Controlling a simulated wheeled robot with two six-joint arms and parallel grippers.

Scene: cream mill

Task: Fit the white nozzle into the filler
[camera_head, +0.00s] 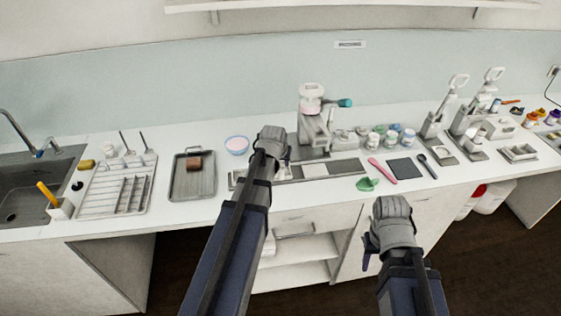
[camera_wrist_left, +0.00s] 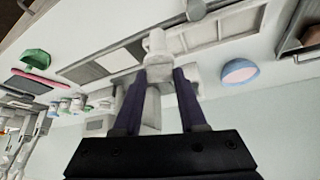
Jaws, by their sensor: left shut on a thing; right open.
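My left gripper (camera_head: 272,140) is over the counter, left of the filler (camera_head: 314,132). In the left wrist view my left gripper (camera_wrist_left: 158,78) is shut on the white nozzle (camera_wrist_left: 156,46), which sits between its dark fingertips. My right gripper (camera_head: 388,222) is open and empty in front of the counter edge.
A tray (camera_head: 193,184) with a brown block and a blue-rimmed bowl (camera_head: 237,144) stand to the left. Several small jars (camera_head: 391,137) stand right of the filler. A pink spatula (camera_head: 383,170), green piece (camera_head: 367,184) and dark mat (camera_head: 405,168) lie near the front.

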